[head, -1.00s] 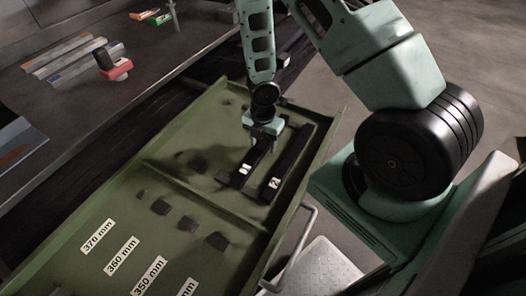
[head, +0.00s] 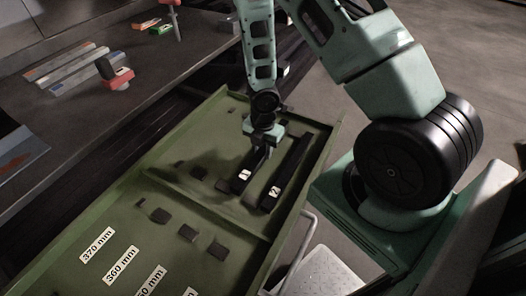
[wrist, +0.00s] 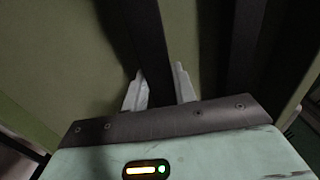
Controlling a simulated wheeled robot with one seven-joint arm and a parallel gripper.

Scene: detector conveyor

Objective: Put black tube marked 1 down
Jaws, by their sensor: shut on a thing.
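My gripper (head: 262,143) is in the far compartment of the green tray (head: 205,212). It is shut on the left black tube (head: 247,166), which has a white label at its near end; the mark is too small to read surely. In the wrist view the two pale fingers (wrist: 160,92) sit on either side of this tube (wrist: 150,45). The tube lies low in the tray; I cannot tell whether it touches the floor. A second black tube (head: 288,170), its label looking like a 2, lies roughly parallel on the right, also in the wrist view (wrist: 243,50).
The tray's near compartment has length labels such as 370 mm (head: 97,245) and small dark blocks (head: 188,233). A divider (head: 215,207) separates the compartments. A dark workbench (head: 60,130) with a red-based tool (head: 117,80) stands at the left.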

